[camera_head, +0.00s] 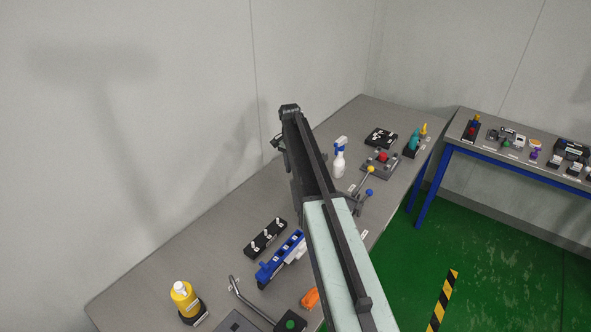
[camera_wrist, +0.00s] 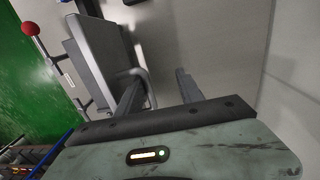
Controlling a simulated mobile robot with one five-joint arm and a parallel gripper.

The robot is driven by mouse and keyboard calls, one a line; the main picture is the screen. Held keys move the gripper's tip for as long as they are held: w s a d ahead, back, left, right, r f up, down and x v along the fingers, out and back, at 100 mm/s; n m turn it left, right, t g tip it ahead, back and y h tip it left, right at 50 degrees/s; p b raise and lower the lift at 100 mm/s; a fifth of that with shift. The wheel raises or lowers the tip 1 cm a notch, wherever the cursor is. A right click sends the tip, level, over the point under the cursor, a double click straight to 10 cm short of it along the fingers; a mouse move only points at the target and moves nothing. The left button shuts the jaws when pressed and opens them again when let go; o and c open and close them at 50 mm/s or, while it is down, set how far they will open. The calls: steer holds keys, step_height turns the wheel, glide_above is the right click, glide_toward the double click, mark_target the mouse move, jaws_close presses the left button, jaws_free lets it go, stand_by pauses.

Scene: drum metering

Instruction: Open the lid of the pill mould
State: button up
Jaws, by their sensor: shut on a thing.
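In the wrist view a grey box-like body with a flat panel (camera_wrist: 102,48), which looks like the pill mould's lid, stands at the upper left. A pale bent handle (camera_wrist: 150,88) sticks out from it between my fingers. My gripper (camera_wrist: 158,80) is shut on this handle, its two dark fingers on either side; the exact contact is partly hidden. In the head view my arm reaches away over the grey bench, and my gripper (camera_head: 290,112) is at its far end. The mould is mostly hidden behind my arm there, so I cannot tell how far the lid is open.
A red-ball lever (camera_wrist: 30,29) stands beside the panel in the wrist view. On the bench (camera_head: 222,262) are a white spray bottle (camera_head: 339,158), a blue rack (camera_head: 281,258), a black block (camera_head: 265,238) and a yellow bottle (camera_head: 184,297). The wall is close on the left.

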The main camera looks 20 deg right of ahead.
step_height(320, 180, up, 8)
steer(key=p, duration=0.7)
steer(key=shift+w+a+f, duration=0.2)
steer(key=shift+w+a, duration=0.05)
steer(key=s+a+f+n+b, duration=0.2)
steer(key=s+a+f+b, duration=0.7)
steer(key=a, duration=0.1)
steer(key=s+a+f+n+b, duration=0.1)
steer(key=s+a+n, duration=0.1)
steer(key=s, duration=0.5)
steer(key=s+a+f+n+b, duration=0.2)
steer(key=s+n, duration=0.1)
steer(key=s, duration=0.5)
steer(key=s+a+f+n+b, duration=0.1)
steer(key=s+a+n, duration=0.1)
steer(key=s, duration=0.5)
steer(key=shift+s+f+n+t+y, duration=0.3)
steer(key=shift+n+t, duration=0.1)
steer(key=shift+n, duration=0.3)
steer(key=shift+w+n, duration=0.4)
steer(key=shift+n, duration=0.1)
